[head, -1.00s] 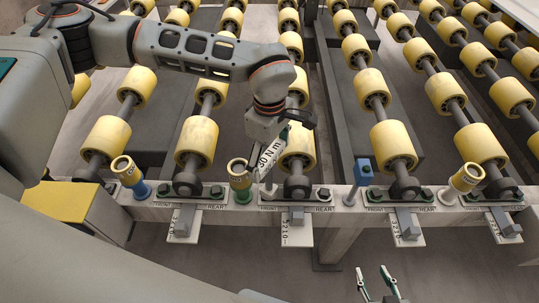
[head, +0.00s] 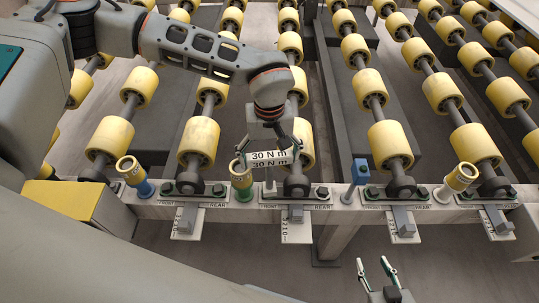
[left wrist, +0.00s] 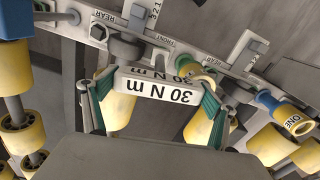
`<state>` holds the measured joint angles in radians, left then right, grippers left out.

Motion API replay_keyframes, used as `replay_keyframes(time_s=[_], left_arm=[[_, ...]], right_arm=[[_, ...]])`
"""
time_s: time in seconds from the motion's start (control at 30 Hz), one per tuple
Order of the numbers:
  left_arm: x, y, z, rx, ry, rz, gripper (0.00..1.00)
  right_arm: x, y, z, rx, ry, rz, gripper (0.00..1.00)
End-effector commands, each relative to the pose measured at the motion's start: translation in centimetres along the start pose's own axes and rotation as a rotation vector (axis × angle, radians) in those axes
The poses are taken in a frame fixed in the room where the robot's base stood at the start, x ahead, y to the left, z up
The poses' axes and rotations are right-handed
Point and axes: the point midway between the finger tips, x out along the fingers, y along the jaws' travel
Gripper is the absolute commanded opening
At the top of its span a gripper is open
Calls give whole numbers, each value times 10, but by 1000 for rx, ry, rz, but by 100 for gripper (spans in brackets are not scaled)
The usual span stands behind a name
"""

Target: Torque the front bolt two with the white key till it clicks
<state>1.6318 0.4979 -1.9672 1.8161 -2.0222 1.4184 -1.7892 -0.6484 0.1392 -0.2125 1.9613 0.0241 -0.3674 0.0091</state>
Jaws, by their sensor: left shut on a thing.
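The white key (head: 269,160), marked 30 N m, is held by its wide head in my left gripper (head: 268,152). Its head is level and its thin shaft points down at the front bolt spot of the second bearing from the left. The key's lower end hides that bolt, so I cannot tell whether it is seated. In the left wrist view the key head (left wrist: 155,85) lies between the two green-padded fingers (left wrist: 150,98). My right gripper (head: 375,268) is open and empty in front of the beam.
A yellow-topped green post (head: 241,176) stands close left of the key. A blue one (head: 130,172) and a cream one (head: 457,181) stand farther off. A blue key (head: 359,174) stands upright by the third bearing. White scale plates (head: 297,231) project from the beam (head: 335,216).

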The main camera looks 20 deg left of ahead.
Motion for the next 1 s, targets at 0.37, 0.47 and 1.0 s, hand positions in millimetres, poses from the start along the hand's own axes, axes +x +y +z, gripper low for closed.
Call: replay_keyframes(time_s=[0.37, 0.47, 1.0], left_arm=[[-7, 0, 0, 63, 2, 0, 48], [-12, 0, -1, 62, 2, 1, 48], [-35, 0, 0, 61, 1, 0, 48]], right_arm=[[-4, 1, -8, -1, 5, 1, 40], [-6, 2, -12, -1, 6, 1, 40], [-14, 4, -26, -2, 8, 2, 40]])
